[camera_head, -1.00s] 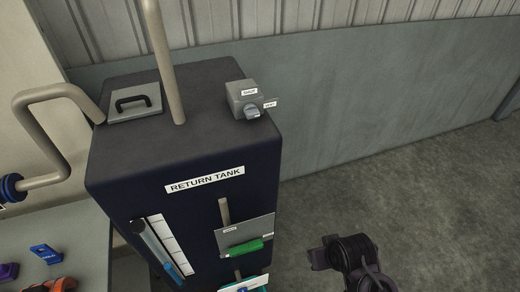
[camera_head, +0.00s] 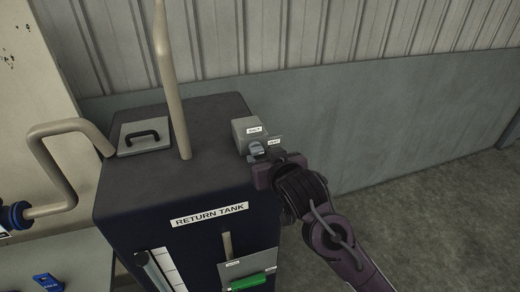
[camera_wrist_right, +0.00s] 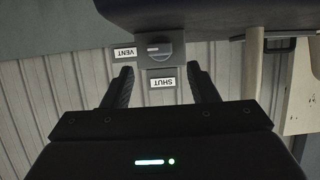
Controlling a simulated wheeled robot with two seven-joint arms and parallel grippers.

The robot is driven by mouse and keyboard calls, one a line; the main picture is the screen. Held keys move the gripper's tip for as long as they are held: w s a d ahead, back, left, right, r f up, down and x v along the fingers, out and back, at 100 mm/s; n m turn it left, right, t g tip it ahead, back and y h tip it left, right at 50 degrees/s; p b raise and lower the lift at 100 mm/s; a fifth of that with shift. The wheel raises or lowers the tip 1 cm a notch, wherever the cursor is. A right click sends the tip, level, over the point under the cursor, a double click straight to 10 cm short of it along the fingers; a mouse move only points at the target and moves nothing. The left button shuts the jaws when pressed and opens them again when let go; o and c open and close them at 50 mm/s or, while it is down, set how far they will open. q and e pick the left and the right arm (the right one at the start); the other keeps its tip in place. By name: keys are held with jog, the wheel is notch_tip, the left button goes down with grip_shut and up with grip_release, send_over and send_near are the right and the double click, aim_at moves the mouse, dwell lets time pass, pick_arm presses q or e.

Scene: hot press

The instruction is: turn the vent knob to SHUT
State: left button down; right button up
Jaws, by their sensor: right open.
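The vent knob (camera_wrist_right: 158,50) is a grey round knob on a small grey box (camera_head: 246,130) at the right corner of the tank top. Its white mark points toward the VENT label (camera_wrist_right: 124,53) in the right wrist view. The SHUT label (camera_wrist_right: 163,84) lies below the knob in that upside-down view. My right gripper (camera_wrist_right: 163,72) is open, its two fingers apart and pointing toward the knob, one on each side. The fingers appear short of the knob. In the head view the gripper (camera_head: 272,158) partly covers the knob's front. My left gripper is not seen.
The dark return tank (camera_head: 115,205) stands below the box. A tall beige pipe (camera_head: 173,90) rises from its top, beside a hatch with a black handle (camera_head: 143,136). A ribbed wall (camera_head: 350,35) stands behind. Open floor (camera_head: 450,210) lies to the right.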

aim_at(258, 151)
jog(key=p+x, duration=0.1)
jog(key=x, duration=0.4)
jog(key=shift+w+a+f+p, duration=0.15)
jog(key=shift+w+p, duration=0.1)
jog(key=shift+p, duration=0.15)
jog(key=shift+c, duration=0.4)
jog(key=c, duration=0.9)
